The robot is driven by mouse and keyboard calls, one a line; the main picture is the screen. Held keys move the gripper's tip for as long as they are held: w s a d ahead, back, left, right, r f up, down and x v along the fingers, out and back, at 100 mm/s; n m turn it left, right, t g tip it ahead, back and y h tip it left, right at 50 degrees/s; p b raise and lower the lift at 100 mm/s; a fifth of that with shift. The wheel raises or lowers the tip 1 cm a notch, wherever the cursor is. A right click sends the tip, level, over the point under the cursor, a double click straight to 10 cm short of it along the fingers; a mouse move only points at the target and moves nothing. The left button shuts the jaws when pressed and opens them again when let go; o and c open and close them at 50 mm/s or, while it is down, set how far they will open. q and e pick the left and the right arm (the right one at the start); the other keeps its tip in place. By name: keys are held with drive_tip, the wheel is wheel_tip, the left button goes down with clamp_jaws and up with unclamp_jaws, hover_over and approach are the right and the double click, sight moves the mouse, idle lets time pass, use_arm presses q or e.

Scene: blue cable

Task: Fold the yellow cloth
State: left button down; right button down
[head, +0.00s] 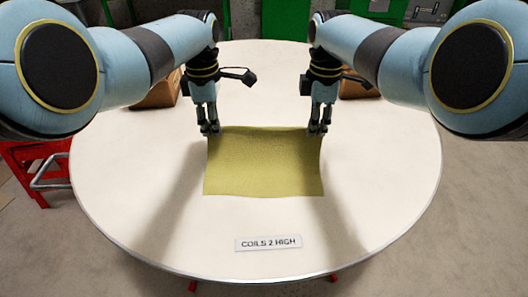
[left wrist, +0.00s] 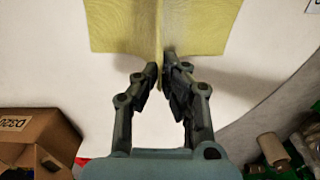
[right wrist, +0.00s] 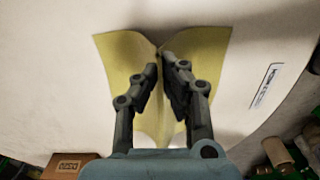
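The yellow cloth (head: 264,165) lies spread out as a near rectangle on the round white table (head: 130,180). My left gripper (head: 210,131) is at its far left corner and my right gripper (head: 318,131) at its far right corner. In the left wrist view the cloth (left wrist: 200,25) rises in a ridge to the fingertips (left wrist: 160,72), which are close together on it. In the right wrist view the cloth (right wrist: 205,50) is likewise pinched into a peak at the fingertips (right wrist: 161,62). The exact grip is partly hidden by the fingers.
A white label (head: 268,243) reading "COILS 2 HIGH" lies near the front of the table. Cardboard boxes stand behind the arms at left (head: 158,95) and right (head: 358,90). A red frame (head: 38,165) stands left of the table. The tabletop around the cloth is clear.

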wheel_tip(320, 180, up, 14)
drive_tip(key=p, duration=1.2)
drive_tip(key=shift+s+f, duration=0.15)
drive_tip(key=shift+f, duration=0.1)
drive_tip(key=shift+a+f, duration=0.1)
